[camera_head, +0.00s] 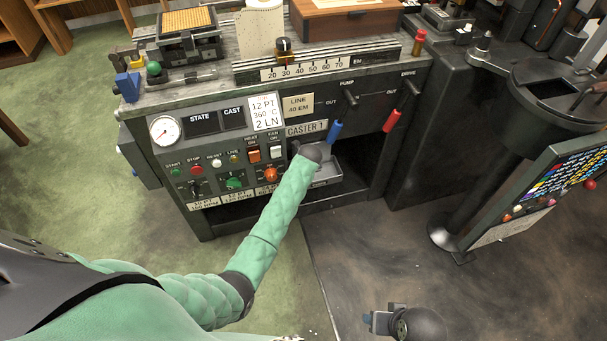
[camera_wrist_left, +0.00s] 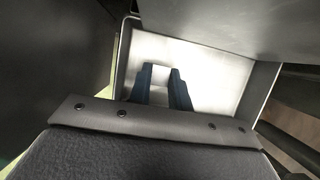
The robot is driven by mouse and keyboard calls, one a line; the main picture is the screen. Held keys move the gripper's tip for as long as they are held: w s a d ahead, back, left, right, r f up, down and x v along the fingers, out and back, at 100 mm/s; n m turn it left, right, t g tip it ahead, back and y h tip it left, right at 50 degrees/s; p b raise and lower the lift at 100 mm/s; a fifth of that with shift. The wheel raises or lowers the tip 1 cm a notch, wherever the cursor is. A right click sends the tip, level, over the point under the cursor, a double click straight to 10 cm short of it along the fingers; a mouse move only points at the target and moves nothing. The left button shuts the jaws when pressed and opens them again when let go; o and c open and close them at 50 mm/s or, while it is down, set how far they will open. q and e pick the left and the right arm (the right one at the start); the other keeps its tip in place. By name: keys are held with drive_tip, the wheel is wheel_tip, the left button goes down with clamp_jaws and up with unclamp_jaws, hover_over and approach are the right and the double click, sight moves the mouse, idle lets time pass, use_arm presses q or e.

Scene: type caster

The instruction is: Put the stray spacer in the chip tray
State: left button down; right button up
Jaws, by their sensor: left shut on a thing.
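My left gripper (camera_wrist_left: 161,80) shows in the left wrist view as two dark blue fingers, shut on a small pale block that looks like the spacer (camera_wrist_left: 160,75). They are over the bright metal floor of a shallow tray, which appears to be the chip tray (camera_wrist_left: 215,75). I cannot tell whether the spacer touches the floor. In the head view the grey tray (camera_head: 328,173) sits in the recess under the caster's front, and my left wrist hides the fingers and spacer. What looks like my right gripper (camera_head: 374,322) is at the bottom edge; its fingers are unclear.
The caster's panel (camera_head: 215,150), with knobs and buttons, is left of the tray. Blue (camera_head: 335,131) and red (camera_head: 391,120) lever handles hang above. A dark panel edge (camera_wrist_left: 225,30) overhangs the tray closely. A stand with a key panel (camera_head: 545,190) is at right.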

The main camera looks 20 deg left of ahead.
use_arm(q)
drive_tip(key=shift+f, duration=0.45)
use_arm(e)
drive_tip(key=shift+d+r, duration=0.1)
drive_tip(key=shift+r, duration=0.2)
use_arm(q)
drive_tip(key=c, duration=1.3)
unclamp_jaws()
drive_tip(key=shift+f, duration=0.1)
use_arm(e)
drive_tip(key=shift+w, duration=0.1)
drive_tip(key=shift+f, duration=0.1)
